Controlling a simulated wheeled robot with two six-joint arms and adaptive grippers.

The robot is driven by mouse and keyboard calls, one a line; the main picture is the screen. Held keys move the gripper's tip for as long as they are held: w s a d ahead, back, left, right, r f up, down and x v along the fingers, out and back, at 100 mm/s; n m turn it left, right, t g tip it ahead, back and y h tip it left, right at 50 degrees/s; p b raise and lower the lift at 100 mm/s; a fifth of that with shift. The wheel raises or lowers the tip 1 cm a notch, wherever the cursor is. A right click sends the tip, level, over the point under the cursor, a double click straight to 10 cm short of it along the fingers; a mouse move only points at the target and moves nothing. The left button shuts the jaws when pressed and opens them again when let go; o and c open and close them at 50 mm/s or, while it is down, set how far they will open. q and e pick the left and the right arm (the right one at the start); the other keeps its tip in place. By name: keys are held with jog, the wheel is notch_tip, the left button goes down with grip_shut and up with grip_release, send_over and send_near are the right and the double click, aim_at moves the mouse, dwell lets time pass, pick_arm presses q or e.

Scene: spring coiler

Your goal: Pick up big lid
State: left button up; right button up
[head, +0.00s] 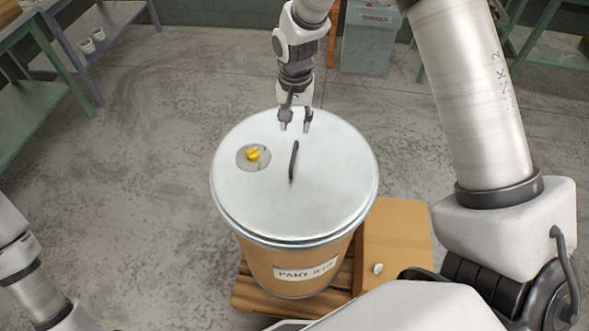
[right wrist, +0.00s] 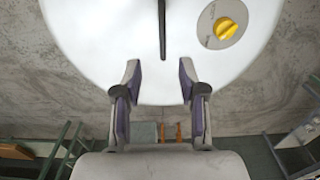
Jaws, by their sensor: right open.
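The big lid (head: 335,165) is a round white disc with a metal rim. It sits on a brown drum (head: 290,268). A thin black handle (head: 293,161) stands out near the lid's middle, and a yellow knob on a grey round plate (head: 253,155) is left of it. My right gripper (head: 296,127) is open and empty over the lid's far part, just beyond the handle. In the right wrist view, the gripper (right wrist: 160,82) has its fingers spread, with the handle (right wrist: 162,30) lined up between and ahead of them. Part of my left arm shows at the lower left; its gripper is out of view.
The drum stands on a wooden pallet (head: 252,296) beside a cardboard box (head: 398,232). A grey bin (head: 369,42) stands at the back. Shelves line the left and the right back. The concrete floor left of the drum is clear.

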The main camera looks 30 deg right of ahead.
jog(key=b, duration=0.4)
send_over(294, 153)
notch_tip(294, 153, down, 6)
jog(key=shift+w, duration=0.15)
jog(key=shift+f, duration=0.2)
jog(key=shift+s+f, duration=0.25)
jog(key=shift+f, duration=0.05)
notch_tip(294, 153, down, 6)
jog(key=shift+w+f+p, duration=0.1)
jog(key=shift+f+p, duration=0.15)
jog(key=shift+p, duration=0.65)
pick_arm(q)
jog(key=f, duration=0.4)
jog(key=shift+w, duration=0.3)
pick_arm(e)
grip_shut()
pick_arm(q)
jog(key=shift+r, duration=0.1)
pick_arm(e)
jog(key=shift+r, duration=0.1)
